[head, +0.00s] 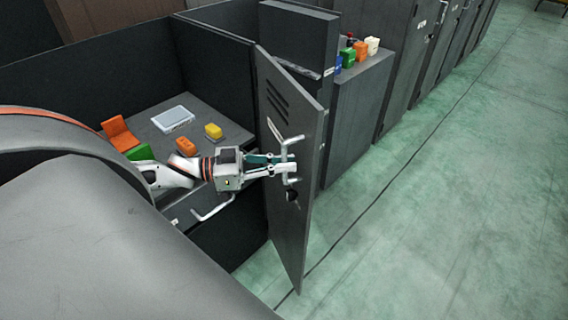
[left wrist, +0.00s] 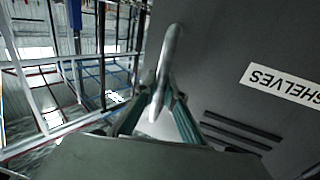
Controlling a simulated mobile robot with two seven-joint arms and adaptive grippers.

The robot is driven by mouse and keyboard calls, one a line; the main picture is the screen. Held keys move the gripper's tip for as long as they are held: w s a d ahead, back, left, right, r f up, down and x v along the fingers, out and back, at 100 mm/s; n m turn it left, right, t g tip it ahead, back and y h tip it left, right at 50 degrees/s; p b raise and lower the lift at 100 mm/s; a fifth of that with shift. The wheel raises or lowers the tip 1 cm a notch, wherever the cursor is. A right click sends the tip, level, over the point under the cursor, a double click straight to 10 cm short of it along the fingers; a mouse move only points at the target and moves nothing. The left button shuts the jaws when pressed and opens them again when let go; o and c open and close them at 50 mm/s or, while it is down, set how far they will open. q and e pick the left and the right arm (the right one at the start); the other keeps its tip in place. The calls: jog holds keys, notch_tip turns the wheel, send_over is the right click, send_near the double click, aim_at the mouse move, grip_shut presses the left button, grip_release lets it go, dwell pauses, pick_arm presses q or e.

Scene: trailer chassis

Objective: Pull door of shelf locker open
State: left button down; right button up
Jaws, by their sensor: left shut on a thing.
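The grey locker door (head: 300,238) stands upright at an angle in the middle of the head view, with louvre slots near its top. It fills the right of the left wrist view (left wrist: 235,40), where a white SHELVES label (left wrist: 285,86) appears upside down. A pale bar handle (head: 291,145) sticks out from the door; it also shows in the left wrist view (left wrist: 170,55). My left gripper (head: 284,166) is shut on this handle, its fingers on either side of the bar (left wrist: 155,108). A dark knob (head: 292,195) sits below the handle. My right gripper is out of view.
Left of the door, a grey desk (head: 150,118) carries a white tablet-like item (head: 173,119) and orange, yellow and green pieces. A grey cabinet (head: 352,120) with small colored items on top stands behind the door. Green floor (head: 440,220) to the right is clear.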

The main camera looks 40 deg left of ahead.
pick_arm(q)
jog(key=c, duration=2.1)
grip_release()
jog(key=v, duration=1.2)
